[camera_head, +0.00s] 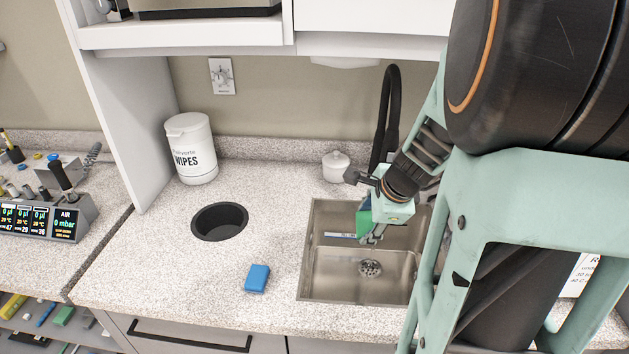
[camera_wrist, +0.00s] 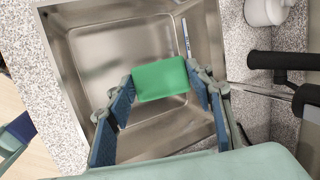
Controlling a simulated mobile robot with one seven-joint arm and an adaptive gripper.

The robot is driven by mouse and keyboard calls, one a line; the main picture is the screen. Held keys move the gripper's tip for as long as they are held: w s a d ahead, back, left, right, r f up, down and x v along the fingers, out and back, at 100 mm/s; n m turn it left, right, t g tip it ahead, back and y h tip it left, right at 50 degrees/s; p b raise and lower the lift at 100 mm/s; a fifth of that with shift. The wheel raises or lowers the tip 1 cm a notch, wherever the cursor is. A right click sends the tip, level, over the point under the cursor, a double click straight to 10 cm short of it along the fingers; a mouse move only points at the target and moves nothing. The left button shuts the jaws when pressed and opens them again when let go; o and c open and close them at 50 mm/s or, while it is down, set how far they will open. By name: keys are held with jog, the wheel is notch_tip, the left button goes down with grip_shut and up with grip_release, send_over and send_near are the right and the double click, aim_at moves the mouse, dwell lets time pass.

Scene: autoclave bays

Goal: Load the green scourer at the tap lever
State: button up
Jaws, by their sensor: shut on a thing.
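The green scourer (camera_wrist: 160,79) is a flat green block between the fingers of my gripper (camera_wrist: 161,98). The fingers press on its left and right edges. In the head view the scourer (camera_head: 363,222) shows partly behind my gripper (camera_head: 373,232), over the steel sink (camera_head: 326,287). The sink (camera_wrist: 85,60) lies below it in the wrist view. The black tap (camera_head: 388,115) rises behind the sink, its lower part hidden by my arm. In the wrist view, black tap parts (camera_wrist: 280,61) are at the right. I cannot tell which part is the lever.
A blue sponge (camera_head: 257,278) lies on the counter left of the sink. A round black-lined hole (camera_head: 219,222), a wipes tub (camera_head: 190,150) and a small white jar (camera_head: 336,166) are nearby. A thin strip (camera_wrist: 186,37) lies along the sink wall. Counter between hole and sink is clear.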

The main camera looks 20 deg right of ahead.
jog(key=w+d+f, duration=0.2)
jog(key=w+d, duration=0.5)
jog(key=d, duration=0.2)
jog(key=shift+w+f+b, duration=0.2)
jog(key=shift+w+b, duration=0.05)
jog(key=shift+b, duration=0.05)
jog(key=shift+d, duration=0.1)
dwell(0.6)
jog(key=shift+s+a+b, duration=0.3)
jog(key=shift+s+a, duration=1)
jog(key=shift+a, duration=0.25)
jog(key=shift+s+a+b, duration=0.3)
jog(key=shift+s+a, duration=0.95)
jog(key=shift+a, duration=0.3)
jog(key=s+a+r+p, duration=0.1)
jog(key=r, duration=0.1)
jog(key=s+a+r+p, duration=0.1)
jog(key=a+p, duration=0.1)
jog(key=shift+s+a+r, duration=0.1)
jog(key=shift+s+r, duration=0.2)
jog(key=shift+r, duration=0.05)
jog(key=shift+s+a+r+p, duration=0.2)
jog(key=shift+s+a+p, duration=0.1)
jog(key=shift+a+p, duration=0.1)
